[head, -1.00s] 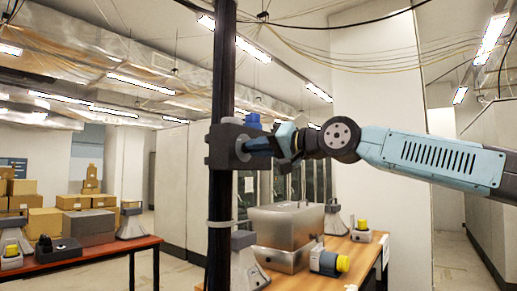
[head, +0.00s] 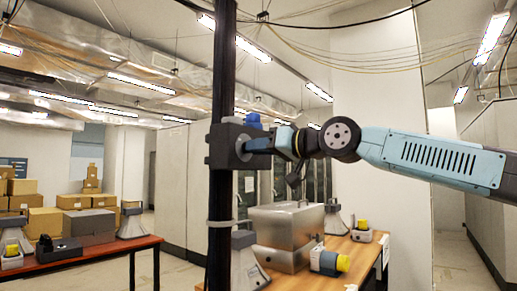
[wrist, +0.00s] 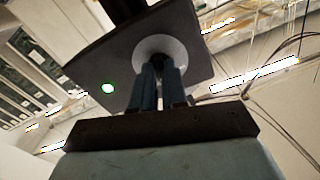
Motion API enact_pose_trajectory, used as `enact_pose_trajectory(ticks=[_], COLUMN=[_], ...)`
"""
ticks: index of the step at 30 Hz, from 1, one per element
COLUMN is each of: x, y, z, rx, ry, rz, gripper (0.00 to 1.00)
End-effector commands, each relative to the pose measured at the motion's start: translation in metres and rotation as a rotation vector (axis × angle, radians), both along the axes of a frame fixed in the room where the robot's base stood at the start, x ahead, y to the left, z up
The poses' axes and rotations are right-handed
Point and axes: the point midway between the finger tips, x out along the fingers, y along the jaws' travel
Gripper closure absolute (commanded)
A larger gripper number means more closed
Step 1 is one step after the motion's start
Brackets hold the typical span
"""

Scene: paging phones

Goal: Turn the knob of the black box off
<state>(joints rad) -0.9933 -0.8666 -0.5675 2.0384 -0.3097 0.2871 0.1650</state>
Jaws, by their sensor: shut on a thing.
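The black box (head: 222,150) is fixed to a dark vertical pole, and a blue part sits on top of it. In the wrist view the face of the box (wrist: 110,62) carries a pale round disc (wrist: 150,45) and a lit green light (wrist: 108,88). My gripper (head: 250,145) reaches the box from the right. Its two blue fingers (wrist: 162,78) are shut at the middle of the disc on the dark knob. The fingers hide most of the knob, so its setting cannot be read.
The dark pole (head: 222,80) runs up and down the picture. A wooden table (head: 350,250) below my arm bears a metal case (head: 285,230) and phones with yellow parts. A reddish table (head: 95,253) with phones stands left. Cardboard boxes are stacked behind it.

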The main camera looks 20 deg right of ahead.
Motion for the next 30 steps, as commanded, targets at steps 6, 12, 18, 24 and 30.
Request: enact_pose_trajectory(ticks=[6, 12, 18, 24, 30], x=[0.0004, 0.0006, 0.0006, 0.0006, 0.0006], y=[-0.0003, -0.0001, -0.0001, -0.0003, -0.0003], z=[-0.0022, -0.0024, -0.0025, -0.0026, -0.0027], rx=[-0.180, -0.347, -0.513, -0.671, -0.801], ry=[-0.094, -0.186, -0.279, -0.366, -0.438], rz=[0.000, 0.001, 0.002, 0.002, 0.003], gripper=[1.00, 1.00, 1.00, 1.00, 1.00])
